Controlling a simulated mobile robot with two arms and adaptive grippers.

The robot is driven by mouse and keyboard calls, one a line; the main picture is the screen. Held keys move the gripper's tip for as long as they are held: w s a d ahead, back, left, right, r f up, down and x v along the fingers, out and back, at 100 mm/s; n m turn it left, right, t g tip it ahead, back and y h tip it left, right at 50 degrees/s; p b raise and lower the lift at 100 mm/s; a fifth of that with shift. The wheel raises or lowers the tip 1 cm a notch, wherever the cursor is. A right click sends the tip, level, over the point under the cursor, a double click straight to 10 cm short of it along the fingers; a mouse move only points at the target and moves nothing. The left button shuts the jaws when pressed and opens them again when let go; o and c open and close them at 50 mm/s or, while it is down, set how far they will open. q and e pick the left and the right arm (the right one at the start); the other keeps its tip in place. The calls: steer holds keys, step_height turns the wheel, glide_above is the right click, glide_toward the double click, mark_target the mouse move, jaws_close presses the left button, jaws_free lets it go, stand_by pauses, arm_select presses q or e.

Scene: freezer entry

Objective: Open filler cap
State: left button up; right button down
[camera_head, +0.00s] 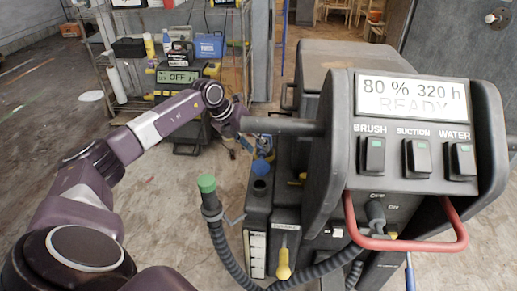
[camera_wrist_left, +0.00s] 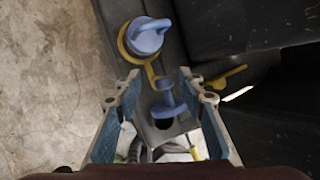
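A blue cap (camera_wrist_left: 148,35) with a raised grip and a yellow ring around it sits on the dark machine body in the left wrist view, beyond my fingertips. A yellow strap runs from its ring toward a smaller blue piece (camera_wrist_left: 167,102). That piece stands beside a dark round hole, between my left gripper's fingers (camera_wrist_left: 160,86). The fingers are spread wide, and I see no contact with either blue part. In the head view, a blue round part (camera_head: 261,167) shows just above a dark opening (camera_head: 260,186). My left gripper (camera_head: 245,145) is beside it, partly hidden. My right gripper is out of view.
The machine's control panel (camera_head: 411,135) and red handle (camera_head: 408,243) stand to the right. A green-tipped hose (camera_head: 208,185) rises in front of the tank. A yellow-handled part (camera_head: 283,262) is nearby.

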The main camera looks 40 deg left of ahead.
arm_select(q)
steer(key=v, duration=1)
